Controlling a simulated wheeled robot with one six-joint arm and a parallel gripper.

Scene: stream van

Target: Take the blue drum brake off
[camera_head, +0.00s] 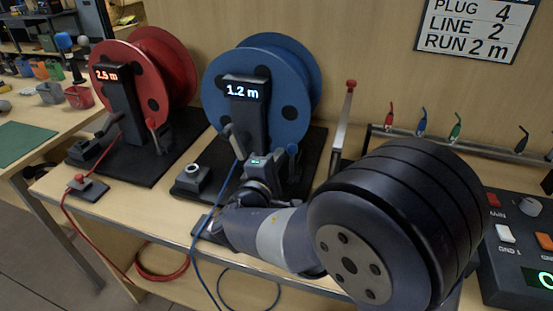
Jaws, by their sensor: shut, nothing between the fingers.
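The blue drum (292,72) stands upright on its dark base against the wooden back panel, behind a black post with a display (243,92) reading 1.2 m. A short lever with a blue knob (292,150) stands low at the drum's right front; I take it to be the brake. My gripper (262,160) is in front of the drum's lower part, just left of this lever. It is shut and empty. Its fingertips are mostly hidden behind its own body, so contact with the lever cannot be told. A blue line (202,232) runs down over the bench edge.
A red drum (180,62) with a 2.5 m display stands at left. A black box with a grey knob (193,173) sits left of my gripper. A red-topped upright lever (346,115), hanging coloured leads (421,122) and a control box (520,245) are at right. A sign (475,28) reads RUN 2 m.

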